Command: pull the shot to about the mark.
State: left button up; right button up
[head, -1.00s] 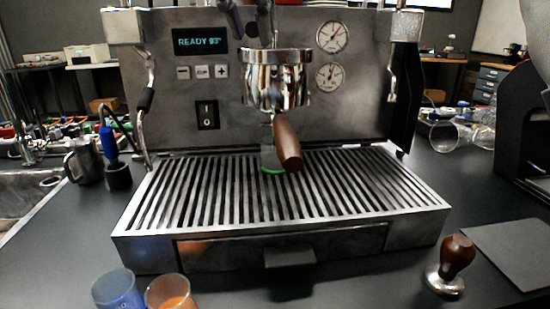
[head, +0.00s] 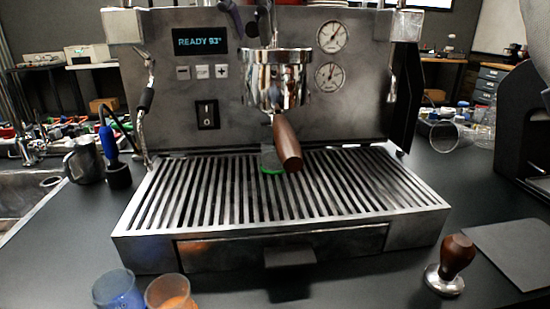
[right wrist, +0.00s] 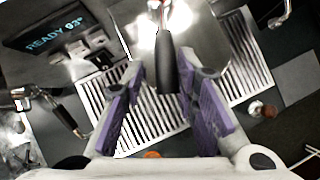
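The espresso machine stands in the middle of the head view, its display (head: 201,41) reading READY 93°. A portafilter with a brown handle (head: 287,143) sits in the chrome group head (head: 274,77). Behind the handle, a small clear glass (head: 268,156) with a green band low on it stands on the drip tray (head: 375,183), partly hidden. My right gripper (head: 247,22) is at the top edge, above the group, mostly cut off. In the right wrist view its purple-padded fingers (right wrist: 158,98) are apart, with a dark lever handle (right wrist: 167,65) showing between them. My left gripper is not in view.
Blue (head: 118,290) and orange (head: 170,292) cups stand at the front left. A tamper (head: 456,264) stands at the front right beside a dark mat (head: 510,250). A steam wand (head: 143,105) and a metal jug (head: 84,161) are at left. A dark appliance (head: 530,125) stands at right.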

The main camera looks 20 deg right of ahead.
dwell(0.4)
jog(key=d+n+y, duration=0.1)
jog(key=s+d+n+t, duration=0.1)
jog(key=n, duration=0.1)
jog(key=d+n+y, duration=0.1)
jog(key=shift+s+d+n+y, duration=0.1)
jog(key=shift+s+n+y, duration=0.2)
jog(key=shift+s+n, duration=0.1)
jog(key=d+n+y, duration=0.1)
jog(key=n, duration=0.1)
jog(key=d+n+y, duration=0.1)
jog(key=d+n, duration=0.1)
jog(key=shift+s+d+t+y, duration=0.2)
jog(key=shift+t+y, duration=0.1)
jog(key=shift+t, duration=0.1)
jog(key=o, duration=0.4)
jog(key=shift+a, duration=0.1)
notch_tip(320, 180, up, 7)
